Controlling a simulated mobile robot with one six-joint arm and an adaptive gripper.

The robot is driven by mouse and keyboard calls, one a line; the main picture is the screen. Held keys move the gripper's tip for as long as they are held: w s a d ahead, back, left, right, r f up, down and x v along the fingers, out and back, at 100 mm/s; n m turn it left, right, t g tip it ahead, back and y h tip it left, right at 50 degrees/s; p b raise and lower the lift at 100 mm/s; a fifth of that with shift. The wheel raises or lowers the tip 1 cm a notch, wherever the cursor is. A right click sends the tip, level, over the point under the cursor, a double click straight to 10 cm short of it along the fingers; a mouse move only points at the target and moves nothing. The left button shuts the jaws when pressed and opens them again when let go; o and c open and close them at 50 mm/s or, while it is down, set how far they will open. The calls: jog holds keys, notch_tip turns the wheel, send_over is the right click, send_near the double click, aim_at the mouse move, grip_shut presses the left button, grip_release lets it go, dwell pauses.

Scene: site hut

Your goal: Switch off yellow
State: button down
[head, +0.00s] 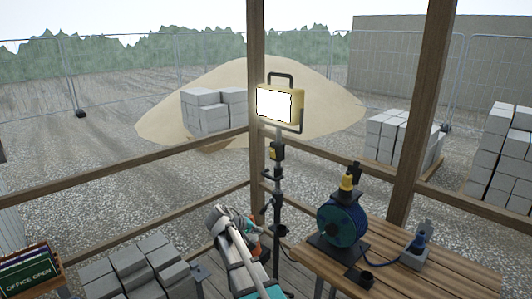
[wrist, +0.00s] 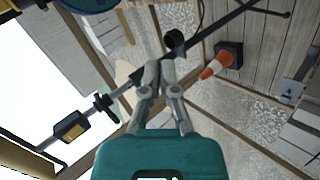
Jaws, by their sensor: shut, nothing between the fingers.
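The yellow work lamp (head: 280,104) is lit, with a bright white face, on top of a dark pole stand (head: 277,190) by the hut post. A small yellow and black box (head: 277,151) is fixed to the pole below the lamp. In the wrist view the lamp's edge (wrist: 22,160) is at lower left, and the box (wrist: 70,128) sits along the slanting pole. My gripper (wrist: 160,68) is shut and empty, its fingertips near the pole in the picture, right of the box. I cannot tell whether they touch the pole. In the head view my arm is left of the stand's lower part.
A cable reel (head: 342,222) with a yellow top stands on the wooden table (head: 445,277) to the right, beside a grey socket box (head: 415,257). Grey blocks (head: 130,270) and an "office open" box (head: 28,268) are at lower left. An orange cone (wrist: 213,67) stands on the floor.

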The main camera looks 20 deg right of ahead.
aim_at(272, 150)
jog(key=w+d+r+n+t+h+p, duration=0.1)
jog(key=w+r+n+t+h, duration=0.2)
jog(key=w+r+h, duration=0.5)
jog(key=w+r+t, duration=0.1)
jog(key=w+r, duration=0.7)
jog(key=w, duration=0.2)
jog(key=shift+w+d+r+t+h, duration=0.2)
jog(key=shift+w+d+t+h, duration=0.05)
jog(key=shift+t+h, duration=0.05)
jog(key=shift+d, duration=0.1)
jog(key=p+x, duration=0.2)
jog(key=x, duration=1.1)
jog(key=shift+w+d+r+p, duration=0.1)
jog(key=shift+w+d+p, duration=0.05)
jog(key=shift+d+p, duration=0.2)
